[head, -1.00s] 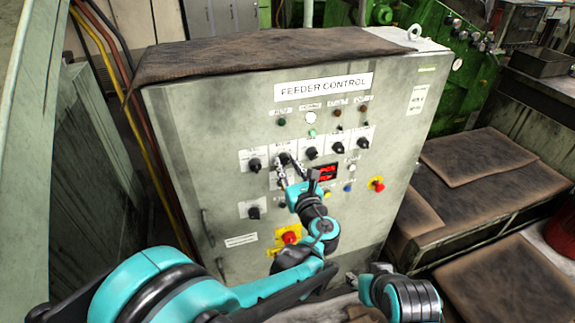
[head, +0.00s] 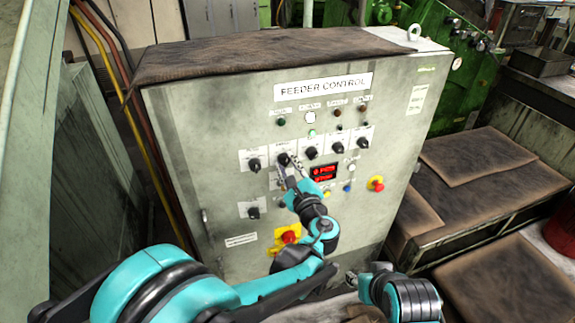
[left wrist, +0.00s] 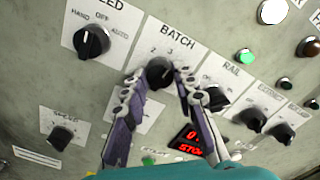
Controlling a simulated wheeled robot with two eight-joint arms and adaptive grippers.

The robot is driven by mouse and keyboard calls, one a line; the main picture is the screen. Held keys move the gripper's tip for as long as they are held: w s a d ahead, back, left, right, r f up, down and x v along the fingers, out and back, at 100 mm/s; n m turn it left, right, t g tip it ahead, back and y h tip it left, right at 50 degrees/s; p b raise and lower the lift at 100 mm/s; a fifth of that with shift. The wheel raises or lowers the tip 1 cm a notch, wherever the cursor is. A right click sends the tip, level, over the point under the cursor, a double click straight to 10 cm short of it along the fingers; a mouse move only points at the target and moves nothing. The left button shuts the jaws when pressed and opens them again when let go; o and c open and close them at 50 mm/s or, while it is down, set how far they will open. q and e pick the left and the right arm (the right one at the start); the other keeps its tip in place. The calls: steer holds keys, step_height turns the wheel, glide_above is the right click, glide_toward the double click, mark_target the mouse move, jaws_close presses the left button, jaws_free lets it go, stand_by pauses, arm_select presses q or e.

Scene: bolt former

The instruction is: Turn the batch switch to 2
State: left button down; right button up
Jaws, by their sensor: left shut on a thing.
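The BATCH switch is a black rotary knob (left wrist: 158,72) on a white plate in the left wrist view, with the numbers 2 and 3 printed above it. It also shows in the upper knob row in the head view (head: 283,159). My left gripper (left wrist: 160,76) is shut on this knob, one finger on each side. In the head view, my left gripper (head: 290,168) reaches up to the panel from below. The fingers partly cover the plate, and I cannot tell which number the knob points at.
The FEEDER CONTROL cabinet (head: 200,130) carries other knobs close by: the HAND/OFF/AUTO knob (left wrist: 92,41) to the left and the RAIL knob (left wrist: 215,98) to the right. A red display (head: 323,172) and red stop buttons (head: 290,237) sit lower on the panel.

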arm_select(q)
steer(key=n, duration=0.5)
steer(key=shift+n, duration=2.4)
steer(key=shift+r, duration=0.1)
steer(key=c, duration=1.2)
jaws_free()
steer(key=shift+w, duration=0.1)
steer(key=v, duration=0.7)
steer(key=shift+s, duration=0.25)
